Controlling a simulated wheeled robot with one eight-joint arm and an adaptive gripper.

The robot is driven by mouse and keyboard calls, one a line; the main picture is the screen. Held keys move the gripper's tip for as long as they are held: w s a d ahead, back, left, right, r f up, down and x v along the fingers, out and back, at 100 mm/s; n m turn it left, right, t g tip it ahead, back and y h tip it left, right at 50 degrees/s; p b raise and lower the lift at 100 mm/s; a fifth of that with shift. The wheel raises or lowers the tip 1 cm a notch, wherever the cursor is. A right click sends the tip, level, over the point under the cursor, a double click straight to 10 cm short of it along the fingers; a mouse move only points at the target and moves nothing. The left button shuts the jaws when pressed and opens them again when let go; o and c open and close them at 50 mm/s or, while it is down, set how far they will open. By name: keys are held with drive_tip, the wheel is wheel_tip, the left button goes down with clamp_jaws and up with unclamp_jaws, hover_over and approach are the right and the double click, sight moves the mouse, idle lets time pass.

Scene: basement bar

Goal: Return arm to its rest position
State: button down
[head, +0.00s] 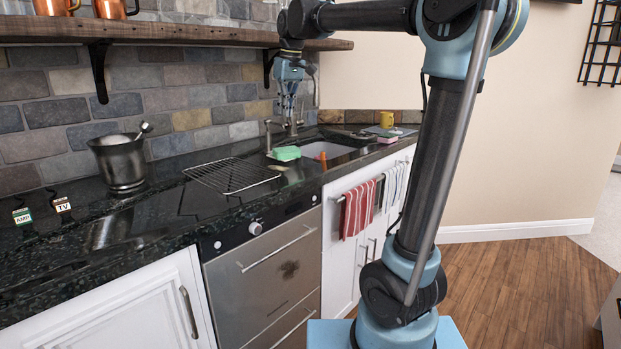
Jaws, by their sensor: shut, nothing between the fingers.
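My gripper (291,118) hangs pointing down at the end of my arm, above the counter near the sink and faucet. Its fingers are small in this view and look close together, with nothing held between them. My arm rises from its base at the lower right, bends at the top of the picture and reaches left toward the back wall. The upper part of the gripper is close to the right end of the wooden shelf (180,33); I cannot tell whether they touch.
A green sponge (286,153) lies by the sink (328,150). Striped towels (358,209) hang below. The wooden floor (520,275) at right is clear.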

drive_tip(key=s+d+f+m, duration=0.2)
drive_tip(key=s+d+f, duration=0.5)
drive_tip(key=d, duration=0.2)
drive_tip(key=s+d+f+m, duration=0.2)
drive_tip(key=s+d+f, duration=0.5)
drive_tip(key=d+f, duration=0.15)
drive_tip(key=s+d+f+m, duration=0.1)
drive_tip(key=s+d+f, duration=0.2)
drive_tip(key=s+f, duration=0.2)
drive_tip(key=s+d+f+m+h, duration=0.1)
drive_tip(key=s+d+f, duration=0.2)
drive_tip(key=s+f, duration=0.2)
drive_tip(key=s+d+f+m, duration=0.2)
drive_tip(key=s+d+f, duration=0.1)
drive_tip(key=f, duration=0.6)
drive_tip(key=shift+s+d+f+t, duration=0.3)
drive_tip(key=shift+s+f, duration=0.1)
drive_tip(key=shift+s, duration=0.5)
drive_tip(key=shift+w, duration=0.1)
drive_tip(key=shift+w+f, duration=0.2)
drive_tip(key=shift+w, duration=0.15)
